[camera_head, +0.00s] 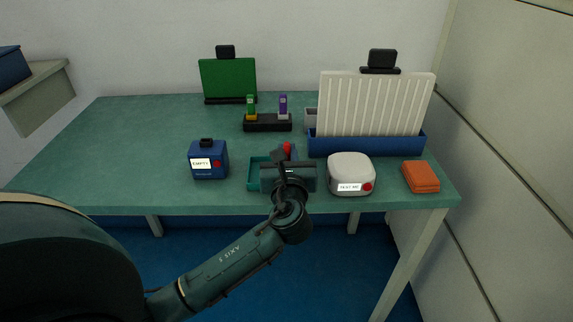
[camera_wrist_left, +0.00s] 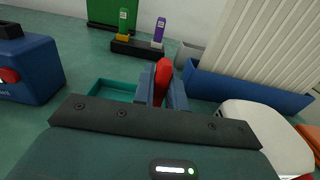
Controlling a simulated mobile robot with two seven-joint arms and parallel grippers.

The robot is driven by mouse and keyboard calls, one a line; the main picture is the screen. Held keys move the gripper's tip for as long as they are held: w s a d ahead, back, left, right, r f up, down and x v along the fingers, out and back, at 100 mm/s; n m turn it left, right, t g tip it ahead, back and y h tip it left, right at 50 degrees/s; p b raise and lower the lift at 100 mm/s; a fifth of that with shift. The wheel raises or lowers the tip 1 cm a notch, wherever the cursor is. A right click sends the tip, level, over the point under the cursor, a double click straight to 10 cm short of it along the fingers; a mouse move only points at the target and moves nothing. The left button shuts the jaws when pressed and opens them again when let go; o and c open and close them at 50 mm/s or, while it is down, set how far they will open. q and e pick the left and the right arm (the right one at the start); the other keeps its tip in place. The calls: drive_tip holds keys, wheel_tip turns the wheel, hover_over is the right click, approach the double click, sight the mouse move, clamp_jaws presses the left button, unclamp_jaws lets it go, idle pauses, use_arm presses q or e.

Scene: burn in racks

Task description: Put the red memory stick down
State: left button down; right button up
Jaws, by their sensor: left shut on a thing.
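My left gripper (camera_head: 287,160) is shut on the red memory stick (camera_wrist_left: 163,67), which stands upright between its fingers in the left wrist view. In the head view only the stick's red top (camera_head: 287,149) shows; the gripper hides the rest. A teal tray (camera_head: 253,178) lies at the table's front, just left of and partly behind the gripper; it also shows in the left wrist view (camera_wrist_left: 108,86). I cannot tell whether the stick touches anything below. A black holder (camera_head: 267,127) behind carries a green stick (camera_head: 251,106) and a purple stick (camera_head: 283,106). My right gripper is not in view.
A blue box labelled EMPTY (camera_head: 208,161) stands left of the gripper and a white rounded box (camera_head: 351,171) stands close right. An orange case (camera_head: 421,176) lies at the right edge. A white ribbed panel (camera_head: 375,105) rises from a blue base (camera_head: 367,144). The table's left side is clear.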

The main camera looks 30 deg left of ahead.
use_arm(q)
drive_tip(key=shift+f, duration=0.95)
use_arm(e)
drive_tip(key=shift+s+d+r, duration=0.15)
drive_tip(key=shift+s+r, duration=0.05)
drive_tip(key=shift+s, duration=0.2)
use_arm(q)
drive_tip(key=shift+f, duration=0.1)
drive_tip(key=c, duration=1.4)
unclamp_jaws()
drive_tip(key=shift+c, duration=0.2)
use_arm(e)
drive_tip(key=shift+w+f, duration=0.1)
